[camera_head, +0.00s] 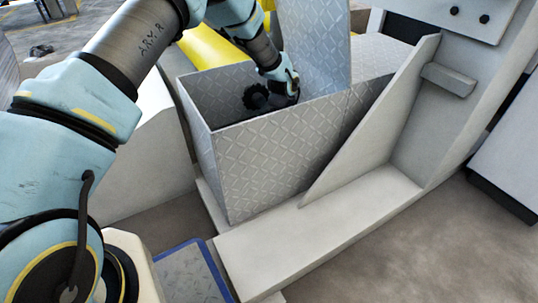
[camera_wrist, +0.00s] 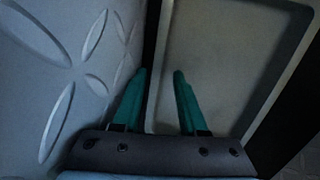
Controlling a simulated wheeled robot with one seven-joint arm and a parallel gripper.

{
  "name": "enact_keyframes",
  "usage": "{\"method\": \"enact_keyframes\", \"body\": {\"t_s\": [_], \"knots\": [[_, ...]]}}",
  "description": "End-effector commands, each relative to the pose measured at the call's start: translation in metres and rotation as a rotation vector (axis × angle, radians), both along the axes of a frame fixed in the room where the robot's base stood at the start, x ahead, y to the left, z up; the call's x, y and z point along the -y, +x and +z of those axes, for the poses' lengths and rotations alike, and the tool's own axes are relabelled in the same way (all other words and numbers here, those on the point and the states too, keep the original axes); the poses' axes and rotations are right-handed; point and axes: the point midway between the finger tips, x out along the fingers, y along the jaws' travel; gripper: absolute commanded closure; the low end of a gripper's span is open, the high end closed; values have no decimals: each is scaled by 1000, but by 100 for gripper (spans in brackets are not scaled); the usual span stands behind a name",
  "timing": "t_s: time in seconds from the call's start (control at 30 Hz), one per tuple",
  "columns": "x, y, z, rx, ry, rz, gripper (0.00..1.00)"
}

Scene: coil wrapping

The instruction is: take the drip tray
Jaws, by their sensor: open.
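In the wrist view a flat, pale grey-beige panel with a lighter raised rim (camera_wrist: 230,60) lies beyond the fingers, and it looks like the drip tray. My gripper (camera_wrist: 159,73) is open, with its two teal fingers apart. The tray's left rim runs up the picture between the fingertips. I cannot tell whether either finger touches it. In the head view my gripper (camera_head: 257,97) reaches down inside a box of grey diamond-patterned plate (camera_head: 270,150). The box's near wall hides the inside floor, and I cannot make out the tray there.
A patterned wall (camera_wrist: 60,70) stands close to the left finger in the wrist view. A tall patterned plate (camera_head: 315,45) rises behind my gripper. A sloped grey machine panel (camera_head: 385,140) stands right of the box. Open floor (camera_head: 430,250) lies at lower right.

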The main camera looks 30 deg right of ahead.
Motion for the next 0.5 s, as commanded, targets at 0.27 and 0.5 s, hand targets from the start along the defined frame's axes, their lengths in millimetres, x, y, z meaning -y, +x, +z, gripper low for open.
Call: {"method": "enact_keyframes", "body": {"t_s": [0.27, 0.5], "knots": [[0, 0, -4, 1, 0, 1, 60], [0, 0, -3, 1, -1, 1, 88]]}}
